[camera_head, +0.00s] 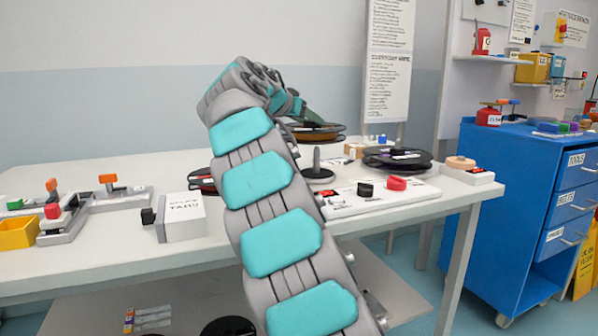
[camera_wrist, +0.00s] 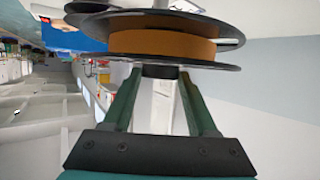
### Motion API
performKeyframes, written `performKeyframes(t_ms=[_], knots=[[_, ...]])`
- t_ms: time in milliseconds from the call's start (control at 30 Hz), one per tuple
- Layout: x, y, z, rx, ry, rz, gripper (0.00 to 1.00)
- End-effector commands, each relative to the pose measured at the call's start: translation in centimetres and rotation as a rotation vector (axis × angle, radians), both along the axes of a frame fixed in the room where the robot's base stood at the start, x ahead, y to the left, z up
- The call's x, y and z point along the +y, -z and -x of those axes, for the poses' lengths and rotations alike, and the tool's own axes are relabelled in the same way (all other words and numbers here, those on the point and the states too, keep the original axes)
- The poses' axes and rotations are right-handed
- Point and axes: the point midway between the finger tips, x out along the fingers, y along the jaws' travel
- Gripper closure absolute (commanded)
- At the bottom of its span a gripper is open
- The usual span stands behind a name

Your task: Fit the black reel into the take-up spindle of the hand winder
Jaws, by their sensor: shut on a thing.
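The black reel (camera_head: 318,133), with black flanges and an orange-brown winding, is held in the air above the table. It fills the top of the wrist view (camera_wrist: 160,43). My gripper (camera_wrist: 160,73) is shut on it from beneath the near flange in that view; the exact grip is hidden. The hand winder (camera_head: 420,192) is a pale board on the table's right part. Its bare upright spindle (camera_head: 317,160) on a dark round base stands just below the held reel, apart from it. A dark, full reel (camera_head: 397,158) lies at the winder's right.
Black and red knobs (camera_head: 397,183) sit on the winder's front. A labelled white box (camera_head: 184,219) and a red-and-black reel (camera_head: 201,180), partly hidden by my arm, are left of it. Grey fixtures (camera_head: 125,197) stand further left. A blue cabinet (camera_head: 500,215) is right of the table.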

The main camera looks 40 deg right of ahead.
Motion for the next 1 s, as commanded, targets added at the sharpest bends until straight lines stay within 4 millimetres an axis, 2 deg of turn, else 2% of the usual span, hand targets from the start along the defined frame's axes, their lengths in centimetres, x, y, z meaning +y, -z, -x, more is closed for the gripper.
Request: performKeyframes(t_ms=[100, 200, 633, 1000], knots=[[-1.5, -0.1, 0.6, -0.002, 0.022, 0.000, 1.00], [-1.8, 0.4, 0.8, 0.002, 0.029, 0.002, 1.00], [-1.8, 5.4, 0.8, 0.002, 0.029, 0.002, 1.00], [-1.8, 7.7, 0.8, 0.001, 0.028, -0.001, 1.00]])
